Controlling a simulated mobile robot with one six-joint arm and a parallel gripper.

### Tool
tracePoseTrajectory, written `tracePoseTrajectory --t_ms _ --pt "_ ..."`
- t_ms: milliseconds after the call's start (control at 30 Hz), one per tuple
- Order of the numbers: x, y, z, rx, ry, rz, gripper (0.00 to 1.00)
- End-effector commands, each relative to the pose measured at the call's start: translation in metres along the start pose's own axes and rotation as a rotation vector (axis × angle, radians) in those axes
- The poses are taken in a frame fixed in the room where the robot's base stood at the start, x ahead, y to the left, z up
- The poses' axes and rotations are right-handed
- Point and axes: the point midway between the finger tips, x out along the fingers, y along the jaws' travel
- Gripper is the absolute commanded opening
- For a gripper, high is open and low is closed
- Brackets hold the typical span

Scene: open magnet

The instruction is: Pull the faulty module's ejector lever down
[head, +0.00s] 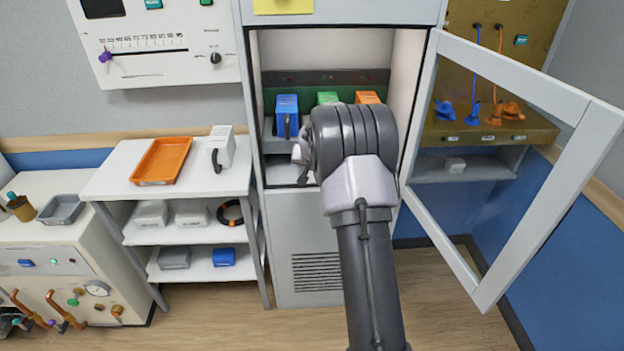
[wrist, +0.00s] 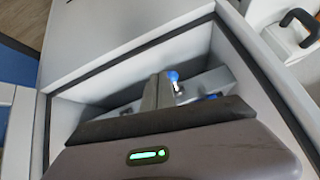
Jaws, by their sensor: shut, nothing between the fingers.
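Three modules stand in a row in the open cabinet (head: 322,238) in the head view: a blue module (head: 287,108) with a dark handle, a green module (head: 327,98) and an orange module (head: 367,97). My arm covers the lower parts of the green and orange ones. I cannot tell which module is faulty. My gripper (head: 301,162) is at the cabinet opening, just below the blue module. In the wrist view my gripper (wrist: 160,92) is shut and empty. A small blue-tipped piece (wrist: 173,77), perhaps a lever, shows right by the fingertips; contact is unclear.
The glass cabinet door (head: 590,130) stands open to the right. A white shelf unit (head: 110,185) at left carries an orange tray (head: 163,160) and a white module with a black handle (head: 222,148). Cabinet walls closely surround my gripper.

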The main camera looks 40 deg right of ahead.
Motion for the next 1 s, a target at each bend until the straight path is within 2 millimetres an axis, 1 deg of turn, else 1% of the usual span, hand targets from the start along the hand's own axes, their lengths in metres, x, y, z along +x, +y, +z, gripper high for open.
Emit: tracePoseTrajectory --t_ms 33,100,200,300,400,833,867,933,967,1000 --pt "-0.003 0.002 0.011 -0.001 -0.004 0.001 0.00" --pt "-0.006 0.005 0.025 -0.001 -0.002 0.000 0.00" --pt "-0.009 0.009 0.041 -0.001 -0.001 0.000 0.00" --pt "-0.011 0.011 0.050 0.000 -0.001 0.000 0.00" --pt "-0.012 0.012 0.054 -0.001 0.000 0.000 0.00" --pt "-0.013 0.012 0.054 -0.001 0.000 0.000 0.00" --pt "-0.016 0.009 0.053 -0.002 0.000 -0.002 0.00" --pt "-0.038 -0.005 0.051 -0.010 -0.007 -0.017 0.00" --pt "-0.055 -0.017 0.050 -0.016 -0.014 -0.029 0.00" --pt "-0.085 -0.034 0.052 -0.026 -0.027 -0.048 0.00"
